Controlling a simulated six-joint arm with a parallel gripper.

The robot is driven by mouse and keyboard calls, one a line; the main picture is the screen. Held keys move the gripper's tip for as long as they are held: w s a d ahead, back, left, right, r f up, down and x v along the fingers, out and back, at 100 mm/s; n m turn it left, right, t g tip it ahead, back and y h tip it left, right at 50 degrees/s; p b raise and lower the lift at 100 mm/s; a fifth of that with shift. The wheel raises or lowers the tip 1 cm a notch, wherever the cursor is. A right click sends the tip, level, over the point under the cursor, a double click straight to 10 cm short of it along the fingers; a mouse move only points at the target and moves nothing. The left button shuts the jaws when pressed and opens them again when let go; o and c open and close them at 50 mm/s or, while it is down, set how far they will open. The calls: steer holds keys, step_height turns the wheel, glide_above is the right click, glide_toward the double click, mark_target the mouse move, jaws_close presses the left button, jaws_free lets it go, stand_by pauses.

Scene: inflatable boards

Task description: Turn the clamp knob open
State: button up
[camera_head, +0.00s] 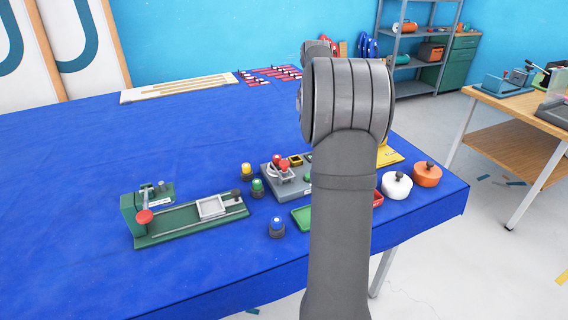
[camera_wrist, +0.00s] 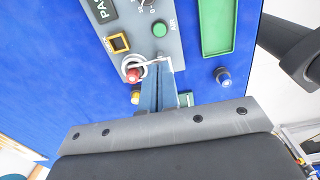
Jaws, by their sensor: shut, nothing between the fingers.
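A grey control panel (camera_head: 268,184) lies on the blue table, partly hidden behind my arm. In the wrist view the panel (camera_wrist: 180,55) carries a red knob (camera_wrist: 133,75), a green button (camera_wrist: 159,29) and a yellow-framed square (camera_wrist: 118,43). A black knob (camera_wrist: 147,4) with a "0" mark is cut off at the top edge. No readable label tells which is the clamp knob. My gripper (camera_wrist: 158,82) is shut and empty, its tips close to the pale bracket at the panel edge, right of the red knob. Contact cannot be told. My arm hides the gripper in the head view.
A green fixture (camera_head: 180,234) with a red knob (camera_head: 144,216) stands at left. A green tray (camera_head: 301,216) and a blue-topped button (camera_head: 277,227) lie near the front. White (camera_head: 396,187) and orange (camera_head: 427,175) round pots stand at right. The table's left middle is clear.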

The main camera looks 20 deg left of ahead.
mark_target(285, 162)
steer(key=o, duration=0.7)
steer(key=shift+m, duration=0.4)
steer(key=o, duration=0.3)
steer(key=shift+s+r+m, duration=0.1)
steer(key=shift+m, duration=0.5)
steer(key=shift+o, duration=0.2)
steer(key=s+r+n+y, duration=0.2)
steer(key=r+n, duration=0.1)
steer(key=n, duration=1.2)
steer(key=s+r+n+y, duration=0.1)
steer(key=r+n+y, duration=0.15)
steer(key=n, duration=1.15)
steer(key=x, duration=1.7)
steer(key=shift+s+d+f, duration=0.1)
